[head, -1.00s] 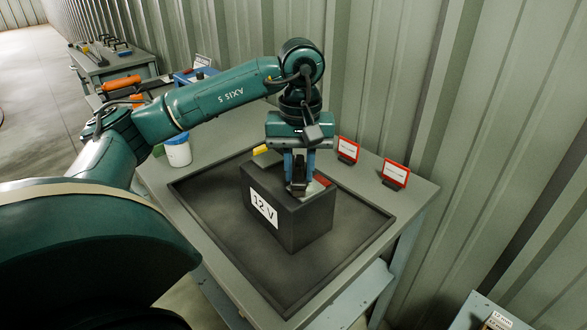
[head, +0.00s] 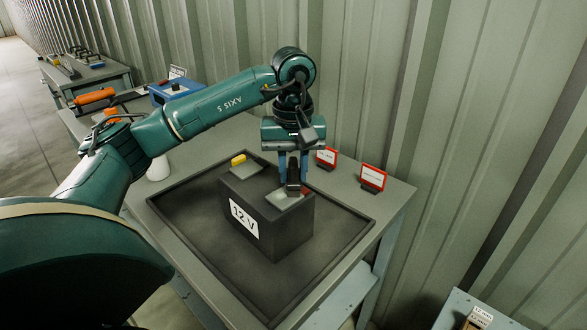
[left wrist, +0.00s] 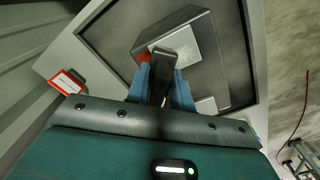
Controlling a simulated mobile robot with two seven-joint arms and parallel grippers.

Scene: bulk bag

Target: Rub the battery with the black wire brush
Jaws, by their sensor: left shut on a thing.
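The battery (head: 285,235) is a dark box with a white "12 V" label, upright in a black-rimmed tray (head: 180,234). Its top has a yellow terminal (head: 238,160) at the left, a red one (head: 305,192) at the right and grey pads. My left gripper (head: 292,178) points down over the battery's right end, shut on the black wire brush (head: 293,186). In the left wrist view the brush (left wrist: 165,62) overlaps the near grey pad (left wrist: 186,42). Its bristles are hidden, and I cannot tell whether they touch. My right gripper is not in view.
Two red-framed cards (head: 373,178) stand on the bench (head: 395,198) behind the tray. A white container (head: 158,167) and a blue box (head: 178,88) are at the left. A corrugated wall is close behind. The tray around the battery is clear.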

